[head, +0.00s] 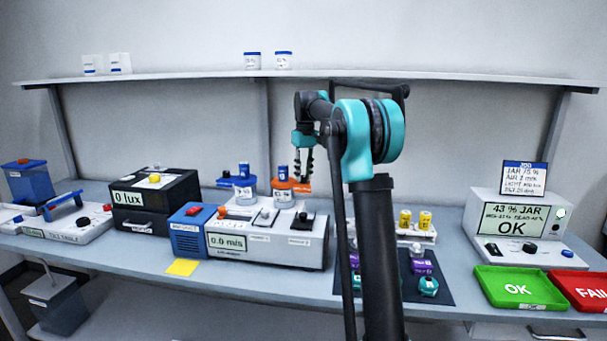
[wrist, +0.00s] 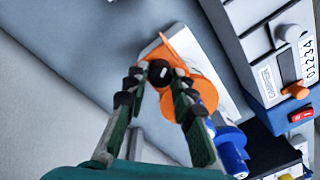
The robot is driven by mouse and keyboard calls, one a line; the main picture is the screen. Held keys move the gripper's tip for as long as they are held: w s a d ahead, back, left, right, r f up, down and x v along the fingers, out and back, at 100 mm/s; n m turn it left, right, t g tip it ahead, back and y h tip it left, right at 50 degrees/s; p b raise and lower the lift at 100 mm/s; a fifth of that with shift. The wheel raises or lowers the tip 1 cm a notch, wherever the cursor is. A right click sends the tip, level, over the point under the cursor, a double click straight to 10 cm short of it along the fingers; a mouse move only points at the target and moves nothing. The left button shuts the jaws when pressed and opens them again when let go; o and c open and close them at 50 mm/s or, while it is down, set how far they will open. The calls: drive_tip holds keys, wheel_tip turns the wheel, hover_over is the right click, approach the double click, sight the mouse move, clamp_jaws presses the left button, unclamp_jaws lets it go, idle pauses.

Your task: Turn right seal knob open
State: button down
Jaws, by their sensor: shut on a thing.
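The right seal fitting (head: 290,186) is an orange piece on a white-based jar, on the bench behind the air-speed box. A black knob with a white mark (wrist: 158,72) shows on the orange part (wrist: 205,92) in the wrist view. My gripper (head: 304,178) points down at the orange fitting. In the wrist view my gripper (wrist: 158,82) has its dark ribbed fingertips on either side of the black knob and is shut on it. The fingers partly hide the orange part. A blue cylinder (wrist: 230,142) is beside it.
A similar jar with a blue fitting (head: 241,181) stands to the left. The grey box reading 0.0 m/s (head: 265,260) is in front, with a black lux box (head: 155,202) further left. A shelf (head: 190,77) runs behind. Purple and teal items sit on a dark mat (head: 440,292).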

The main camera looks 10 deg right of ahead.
sight(305, 177)
drive_tip(key=m, duration=1)
drive_tip(key=shift+m, duration=0.4)
drive_tip(key=shift+m+t, duration=0.3)
drive_tip(key=shift+m, duration=1.5)
drive_tip(key=c, duration=1.3)
unclamp_jaws()
drive_tip(key=shift+s, duration=0.1)
drive_tip(key=r, duration=1.2)
drive_tip(key=shift+s+d, duration=0.15)
drive_tip(key=shift+d, duration=0.05)
drive_tip(key=shift+s, duration=0.1)
